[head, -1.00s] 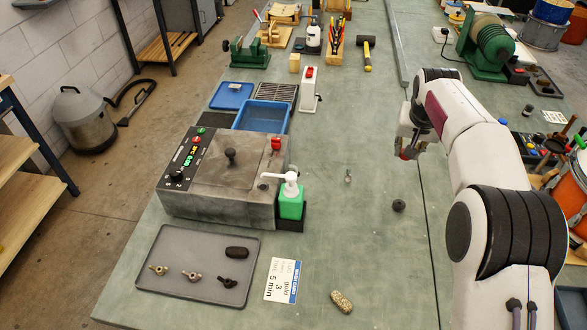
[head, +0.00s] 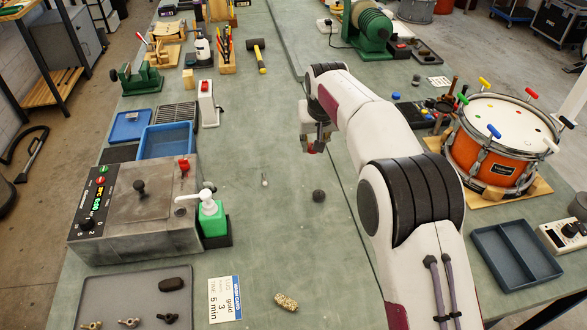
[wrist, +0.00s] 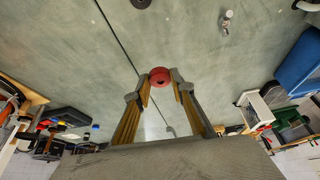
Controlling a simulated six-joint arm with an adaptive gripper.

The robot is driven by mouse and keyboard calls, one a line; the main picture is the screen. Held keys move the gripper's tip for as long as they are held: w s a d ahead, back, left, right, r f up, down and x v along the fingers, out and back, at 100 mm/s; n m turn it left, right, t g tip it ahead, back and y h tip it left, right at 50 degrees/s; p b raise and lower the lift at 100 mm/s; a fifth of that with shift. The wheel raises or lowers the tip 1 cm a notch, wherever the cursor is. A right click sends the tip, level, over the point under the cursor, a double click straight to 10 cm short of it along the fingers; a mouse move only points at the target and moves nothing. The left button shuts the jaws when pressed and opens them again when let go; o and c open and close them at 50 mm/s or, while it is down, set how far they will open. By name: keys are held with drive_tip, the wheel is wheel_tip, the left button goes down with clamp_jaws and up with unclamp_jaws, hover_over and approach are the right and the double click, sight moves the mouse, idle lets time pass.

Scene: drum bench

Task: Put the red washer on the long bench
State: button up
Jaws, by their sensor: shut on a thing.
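My gripper (wrist: 160,85) is shut on the red washer (wrist: 160,76), which shows between the fingertips in the wrist view. In the head view my gripper (head: 314,148) hangs above the green bench top (head: 265,235), near the seam down its middle, and a bit of red shows at its tip. The washer is held apart from the surface; the exact height is hard to tell.
A dark round piece (head: 319,196) and a small metal piece (head: 264,181) lie on the bench. At left stand a grey machine (head: 140,215), a green pump bottle (head: 212,218) and a grey tray (head: 90,300). At right are an orange drum (head: 495,145) and an empty divided tray (head: 515,255).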

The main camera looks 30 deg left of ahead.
sight(314, 153)
drive_tip(key=shift+f, duration=2.1)
drive_tip(key=shift+f, duration=2.5)
drive_tip(key=shift+f, duration=0.1)
drive_tip(key=o, duration=0.6)
drive_tip(key=shift+o, duration=0.2)
drive_tip(key=v, duration=1.2)
